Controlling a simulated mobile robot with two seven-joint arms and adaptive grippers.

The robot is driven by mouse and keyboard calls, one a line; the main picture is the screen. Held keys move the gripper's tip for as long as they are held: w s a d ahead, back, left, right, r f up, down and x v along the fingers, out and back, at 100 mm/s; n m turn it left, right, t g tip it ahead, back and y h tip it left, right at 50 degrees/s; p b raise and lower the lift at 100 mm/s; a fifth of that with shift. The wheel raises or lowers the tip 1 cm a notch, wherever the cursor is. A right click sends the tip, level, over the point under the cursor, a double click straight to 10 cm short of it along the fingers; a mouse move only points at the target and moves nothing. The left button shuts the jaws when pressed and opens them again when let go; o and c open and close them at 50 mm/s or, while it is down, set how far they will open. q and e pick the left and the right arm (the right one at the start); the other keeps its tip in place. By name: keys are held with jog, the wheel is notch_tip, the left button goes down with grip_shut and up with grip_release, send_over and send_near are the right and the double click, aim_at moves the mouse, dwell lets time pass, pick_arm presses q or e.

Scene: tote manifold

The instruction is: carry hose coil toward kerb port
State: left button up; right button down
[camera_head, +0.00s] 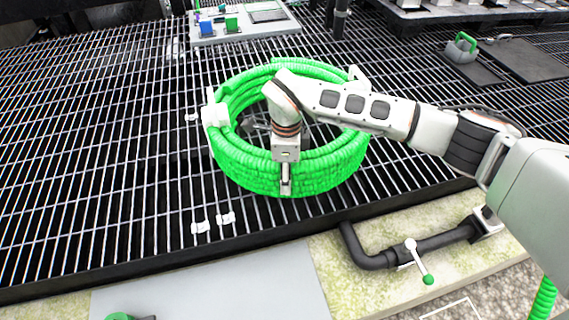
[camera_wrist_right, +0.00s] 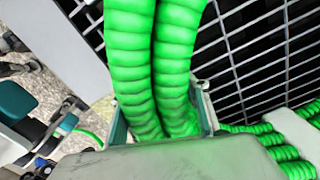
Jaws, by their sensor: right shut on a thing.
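A bright green ribbed hose coil (camera_head: 240,166) with white clips lies on, or just over, the black metal grating in the head view; I cannot tell whether it touches. My right gripper (camera_head: 286,186) reaches down over the coil's near side and is shut on it. In the right wrist view, two green hose strands (camera_wrist_right: 150,60) run between the fingers of the right gripper (camera_wrist_right: 165,130). A black pipe with a white and green lever valve (camera_head: 415,262) sits on the kerb at the lower right; I cannot tell whether its end is the port. My left gripper is not in view.
The grating (camera_head: 110,150) is mostly clear left of the coil. A grey tray with small blue and green parts (camera_head: 245,25) stands at the back. A grey and green item (camera_head: 461,48) sits on a dark plate at right. A grey panel (camera_head: 215,285) lies in front.

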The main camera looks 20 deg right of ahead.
jog(key=shift+w+f, duration=0.1)
jog(key=shift+w, duration=0.15)
jog(key=shift+a, duration=0.1)
jog(key=c, duration=1.3)
grip_release()
jog(key=shift+s, duration=0.15)
jog(key=shift+o, duration=1)
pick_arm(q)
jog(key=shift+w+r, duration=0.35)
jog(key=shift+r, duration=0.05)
pick_arm(e)
jog(key=shift+f, duration=0.1)
